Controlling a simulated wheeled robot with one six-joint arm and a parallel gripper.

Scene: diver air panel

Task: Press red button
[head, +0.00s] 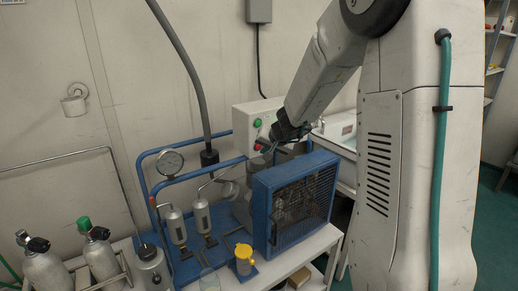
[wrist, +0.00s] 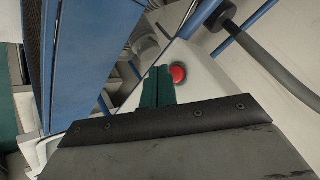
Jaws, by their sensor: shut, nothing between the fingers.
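The red button (wrist: 178,73) shows in the wrist view on the pale face of a control box, just right of my fingertips. In the head view my gripper (head: 268,147) is at the box's front, close to the red button.
A blue caged fan unit (head: 262,222) stands just below my gripper. A blue-framed panel with a pressure gauge (head: 170,162) and metal cylinders (head: 175,225) is to the left. A thick grey hose (head: 185,60) rises behind. A yellow-topped cup (head: 243,252) stands in front.

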